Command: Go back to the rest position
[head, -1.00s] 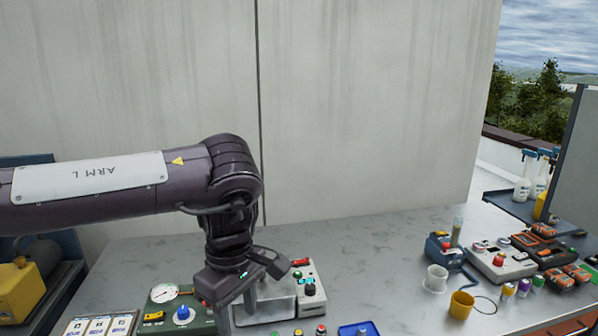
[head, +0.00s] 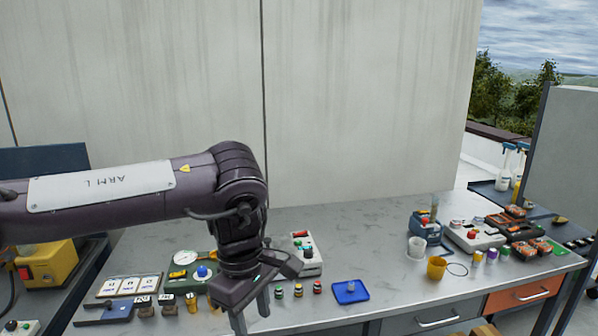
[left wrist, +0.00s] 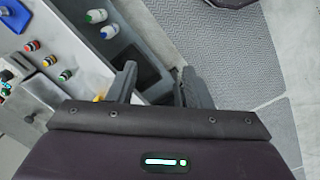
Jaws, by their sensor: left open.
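My left gripper (head: 252,309) hangs from the arm marked "ARM L", pointing down at the front edge of the grey bench (head: 370,225). In the left wrist view its two fingers (left wrist: 155,88) are apart with nothing between them. Below them are the bench's edge and the grey textured floor (left wrist: 235,60). My right gripper is in neither view.
A blue tray (head: 350,292), several small coloured buttons (head: 298,290) and a control box (head: 308,255) are right of my gripper. A gauge panel (head: 190,268) is left. Cups (head: 437,267) and chargers (head: 475,236) stand farther right.

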